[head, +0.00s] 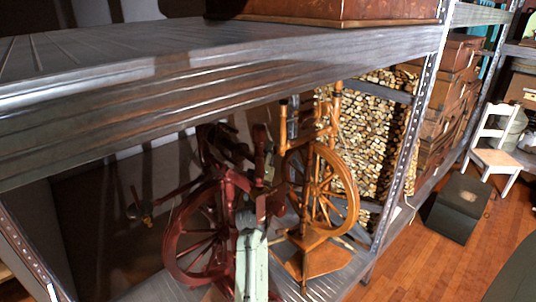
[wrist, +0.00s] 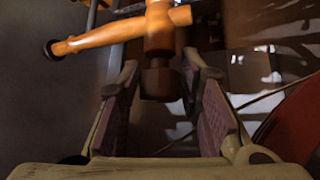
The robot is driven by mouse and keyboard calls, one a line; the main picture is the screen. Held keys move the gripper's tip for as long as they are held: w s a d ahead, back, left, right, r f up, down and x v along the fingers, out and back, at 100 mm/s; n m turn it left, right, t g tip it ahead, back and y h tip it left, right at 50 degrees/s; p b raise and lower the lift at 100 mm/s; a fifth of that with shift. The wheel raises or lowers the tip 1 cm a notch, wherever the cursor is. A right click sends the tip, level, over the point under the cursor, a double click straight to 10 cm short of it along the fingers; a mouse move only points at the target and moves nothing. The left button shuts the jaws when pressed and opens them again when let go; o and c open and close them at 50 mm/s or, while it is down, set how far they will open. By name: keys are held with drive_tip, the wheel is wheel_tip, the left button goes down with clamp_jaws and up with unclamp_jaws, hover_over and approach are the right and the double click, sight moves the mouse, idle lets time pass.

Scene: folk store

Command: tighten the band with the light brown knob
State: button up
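A light brown wooden spinning wheel (head: 318,190) stands on the lower shelf in the head view, next to a dark red one (head: 195,235). In the wrist view, an orange-brown wooden post with a crossbar (wrist: 115,36) comes down from the top. Its lower end is a darker brown, knob-like piece (wrist: 160,82). My gripper (wrist: 160,72) is open, with one finger on each side of this piece and gaps visible. I cannot tell whether it reaches fully between the pads. No band can be made out clearly. In the head view my gripper is small and hard to separate from the wheels.
The metal upper shelf (head: 200,85) hangs over the wheels. A shelf upright (head: 408,130) stands at their right. Stacked firewood (head: 375,135) is behind. In the wrist view, a dark red curved part (wrist: 292,122) is close to the right finger.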

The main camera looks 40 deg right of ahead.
clamp_jaws()
drive_tip(key=shift+f+b, duration=0.25)
drive_tip(key=shift+b, duration=0.6)
drive_tip(key=b, duration=0.3)
drive_tip(key=shift+w+f+m, duration=0.1)
drive_tip(key=shift+m, duration=0.3)
drive_tip(key=shift+h+b, duration=0.4)
drive_tip(key=shift+b, duration=0.45)
drive_tip(key=m+h+b, duration=0.2)
drive_tip(key=m+b, duration=0.1)
drive_tip(key=b, duration=1)
drive_tip(key=shift+a+m, duration=0.1)
drive_tip(key=shift+m, duration=0.2)
drive_tip(key=shift+r+m+h+b, duration=0.35)
drive_tip(key=shift+m+h+b, duration=0.2)
drive_tip(key=shift+b, duration=0.6)
drive_tip(key=shift+o, duration=2.3)
unclamp_jaws()
